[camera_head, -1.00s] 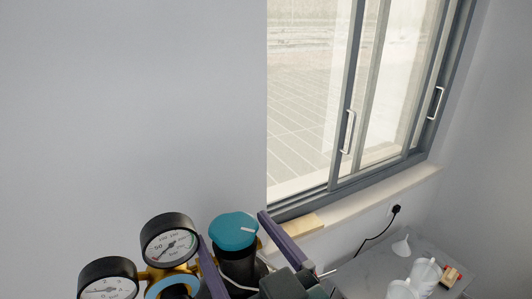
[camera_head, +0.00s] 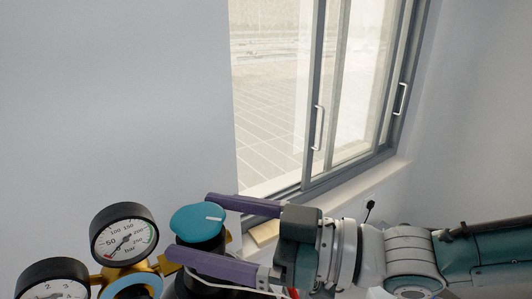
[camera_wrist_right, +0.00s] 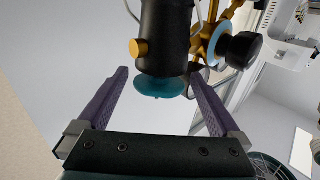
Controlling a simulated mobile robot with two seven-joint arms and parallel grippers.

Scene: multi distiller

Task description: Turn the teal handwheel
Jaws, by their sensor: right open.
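The teal handwheel (camera_head: 197,225) is a round cap with a white mark at its right side, on top of a dark cylinder body. My right gripper (camera_head: 190,225) comes in from the right. Its two purple fingers are open, one behind the wheel and one in front of it. In the right wrist view the handwheel (camera_wrist_right: 160,87) lies between the spread fingers (camera_wrist_right: 160,75), with a gap visible on each side. Whether a finger touches the wheel cannot be told. My left gripper is not in view.
A pressure gauge (camera_head: 124,235) and a second gauge (camera_head: 52,280) on brass fittings stand to the left of the wheel. A window (camera_head: 300,110) with a sill is behind. The grey wall behind the gauges is bare.

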